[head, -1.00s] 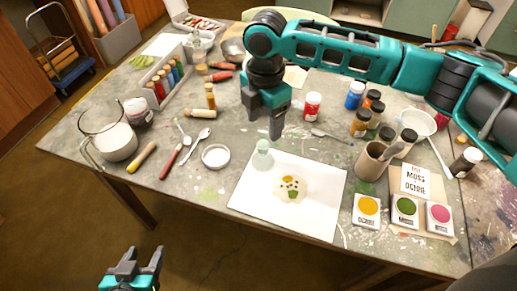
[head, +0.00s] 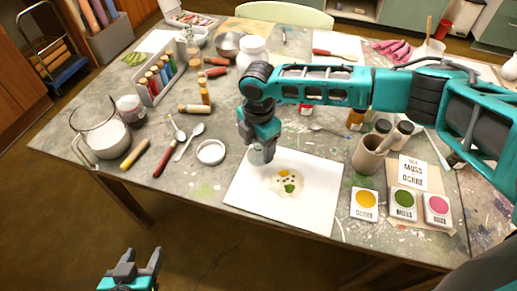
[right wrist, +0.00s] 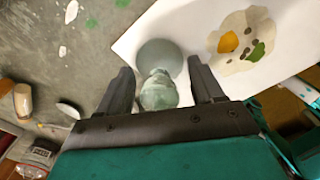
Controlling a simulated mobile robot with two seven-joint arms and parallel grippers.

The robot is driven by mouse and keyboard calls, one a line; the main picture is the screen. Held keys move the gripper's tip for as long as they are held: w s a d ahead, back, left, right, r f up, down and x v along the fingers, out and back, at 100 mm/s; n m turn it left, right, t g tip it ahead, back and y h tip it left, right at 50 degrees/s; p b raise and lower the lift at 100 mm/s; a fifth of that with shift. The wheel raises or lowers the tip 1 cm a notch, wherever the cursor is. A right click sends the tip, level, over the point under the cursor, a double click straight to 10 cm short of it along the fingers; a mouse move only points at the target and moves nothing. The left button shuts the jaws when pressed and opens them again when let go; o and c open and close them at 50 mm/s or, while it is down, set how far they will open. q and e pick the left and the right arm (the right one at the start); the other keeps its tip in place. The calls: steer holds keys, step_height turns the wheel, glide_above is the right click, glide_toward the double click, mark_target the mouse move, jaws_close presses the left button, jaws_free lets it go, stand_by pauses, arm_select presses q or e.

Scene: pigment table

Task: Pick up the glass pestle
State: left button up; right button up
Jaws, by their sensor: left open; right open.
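The glass pestle (right wrist: 158,90) is pale green and translucent, with a knob on a wider round base. In the right wrist view it stands between the two open fingers of my right gripper (right wrist: 160,72), with a gap visible on at least one side. My left gripper (head: 141,262) is open and empty, low in front of the table.
A painted paper blob (head: 288,184) lies on the sheet, right of the gripper. A round white lid (head: 210,152) and spoons lie to the left. A beige cup (head: 369,155) and pigment pans (head: 403,203) stand to the right.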

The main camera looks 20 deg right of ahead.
steer(key=c, duration=0.4)
jaws_close()
steer(key=shift+r, duration=0.35)
step_height(320, 180, up, 20)
steer(key=p, duration=0.2)
steer(key=shift+f, duration=0.25)
